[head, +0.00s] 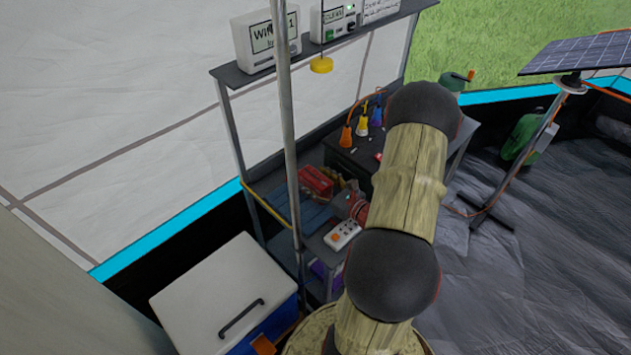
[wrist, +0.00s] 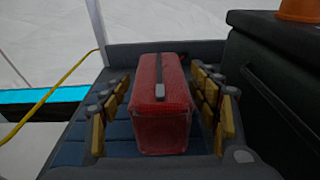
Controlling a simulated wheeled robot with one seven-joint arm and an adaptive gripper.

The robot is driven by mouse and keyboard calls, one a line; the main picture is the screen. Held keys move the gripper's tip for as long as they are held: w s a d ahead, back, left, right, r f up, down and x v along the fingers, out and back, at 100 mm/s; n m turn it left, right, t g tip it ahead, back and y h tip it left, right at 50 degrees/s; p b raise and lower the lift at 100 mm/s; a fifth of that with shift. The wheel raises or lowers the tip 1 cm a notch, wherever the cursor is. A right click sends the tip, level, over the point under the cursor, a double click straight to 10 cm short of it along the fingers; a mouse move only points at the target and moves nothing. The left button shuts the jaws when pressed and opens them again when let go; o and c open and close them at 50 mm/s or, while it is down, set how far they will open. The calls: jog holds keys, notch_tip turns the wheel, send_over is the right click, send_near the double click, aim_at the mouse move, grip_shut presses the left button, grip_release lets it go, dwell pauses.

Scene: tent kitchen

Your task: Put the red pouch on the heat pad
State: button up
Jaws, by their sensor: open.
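The red pouch (wrist: 176,92) is a boxy, textured red bag with a dark zip along its top, in the middle of the wrist view. In the head view it shows small on the shelf (head: 316,181). My gripper (wrist: 162,115) is open, with yellow-padded fingers to the left and right of the pouch and a visible gap on each side. A blue ribbed surface (wrist: 118,131) shows below and around the pouch; I cannot tell if it is the heat pad. It also appears in front of the pouch in the head view (head: 309,216).
A dark box (wrist: 270,75) stands close on the right of the pouch. A thin metal pole (head: 287,120) rises before the shelf. A white-lidded cooler (head: 215,290) stands at the lower left. A white power strip (head: 342,236) lies near my arm.

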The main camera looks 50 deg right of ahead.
aim_at(329, 189)
jog(key=shift+r, duration=0.2)
jog(key=p+v, duration=0.3)
jog(key=v, duration=0.8)
jog(key=shift+f, duration=0.1)
jog(key=shift+s+a+p, duration=0.15)
jog(key=shift+s+p, duration=0.2)
jog(key=shift+s, duration=0.15)
